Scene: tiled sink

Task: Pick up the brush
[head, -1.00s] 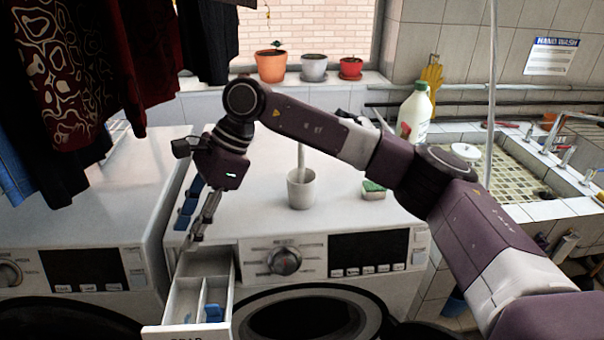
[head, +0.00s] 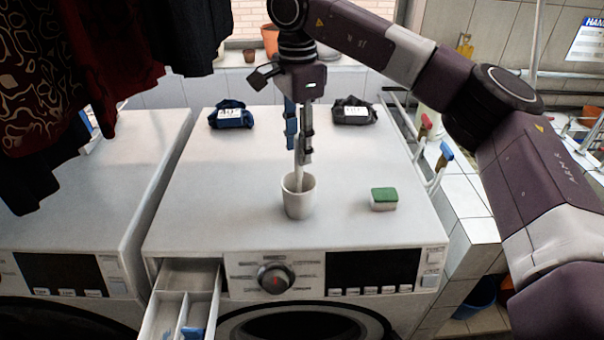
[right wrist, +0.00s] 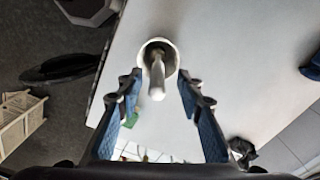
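The brush stands in a white cup (head: 298,203) on top of the washing machine, its pale handle (head: 299,182) sticking up and its head hidden inside the cup. My right gripper (head: 303,155) points down right above the cup, by the top of the handle. In the right wrist view the fingers (right wrist: 158,92) are apart, one on each side of the handle (right wrist: 157,78), with gaps to both. The cup (right wrist: 160,47) shows beyond the handle. My left gripper is not in view.
A green and white sponge (head: 384,199) lies right of the cup. A blue bundle (head: 231,117) and a dark grey bundle (head: 354,112) lie at the back of the machine top. A detergent drawer (head: 178,310) is pulled out at the front left. Dark clothes (head: 60,70) hang at the left.

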